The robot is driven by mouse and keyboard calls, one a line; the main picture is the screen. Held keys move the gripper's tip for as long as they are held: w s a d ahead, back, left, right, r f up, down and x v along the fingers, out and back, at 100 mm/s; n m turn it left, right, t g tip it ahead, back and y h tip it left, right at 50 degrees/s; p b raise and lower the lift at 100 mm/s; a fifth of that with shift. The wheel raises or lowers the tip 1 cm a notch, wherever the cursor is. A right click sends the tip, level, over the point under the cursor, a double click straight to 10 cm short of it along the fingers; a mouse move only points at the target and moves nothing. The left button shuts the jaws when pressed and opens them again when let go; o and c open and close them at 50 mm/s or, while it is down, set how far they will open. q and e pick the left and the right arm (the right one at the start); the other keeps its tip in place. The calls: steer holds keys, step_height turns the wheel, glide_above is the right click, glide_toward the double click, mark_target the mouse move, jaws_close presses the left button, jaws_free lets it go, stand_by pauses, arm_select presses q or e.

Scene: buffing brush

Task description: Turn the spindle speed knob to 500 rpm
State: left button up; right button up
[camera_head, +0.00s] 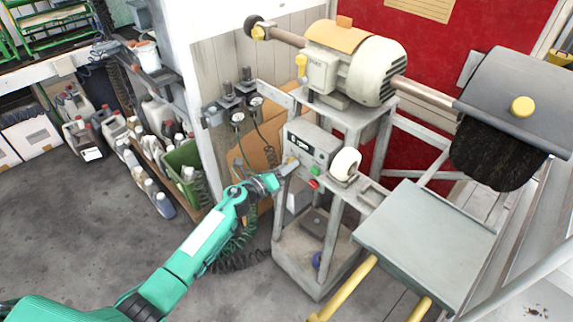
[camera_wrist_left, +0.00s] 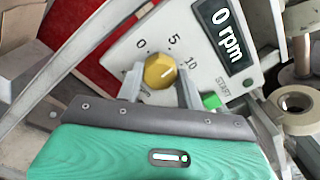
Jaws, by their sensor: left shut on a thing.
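The spindle speed knob (camera_wrist_left: 159,71) is a yellow faceted knob with a pale pointer line, on a light control panel (camera_wrist_left: 205,58). Dial marks 0, 5 and 10 stand around it in the left wrist view. The display (camera_wrist_left: 226,35) reads 0 rpm. My left gripper (camera_wrist_left: 160,80) is shut on the knob, one finger on each side. In the head view the teal left arm reaches in from the left, and the left gripper (camera_head: 288,168) is at the left part of the control box (camera_head: 312,147). The gripper partly hides the knob there. My right gripper is not in view.
A green START button (camera_wrist_left: 211,101) sits close to the right finger. A red button (camera_head: 314,184) and a white roll (camera_head: 345,164) are near the box. The motor (camera_head: 362,65) is above, and the black brush (camera_head: 492,160) hangs under its grey hood to the right.

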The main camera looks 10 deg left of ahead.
arm_select(q)
steer(key=n+p, duration=0.1)
steer(key=n, duration=0.4)
steer(key=shift+p, duration=0.4)
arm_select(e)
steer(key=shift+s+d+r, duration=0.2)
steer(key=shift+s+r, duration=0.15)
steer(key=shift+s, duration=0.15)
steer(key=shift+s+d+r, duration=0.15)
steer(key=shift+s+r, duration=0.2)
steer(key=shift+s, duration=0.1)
arm_select(q)
steer(key=o, duration=1)
steer(key=shift+a, duration=0.1)
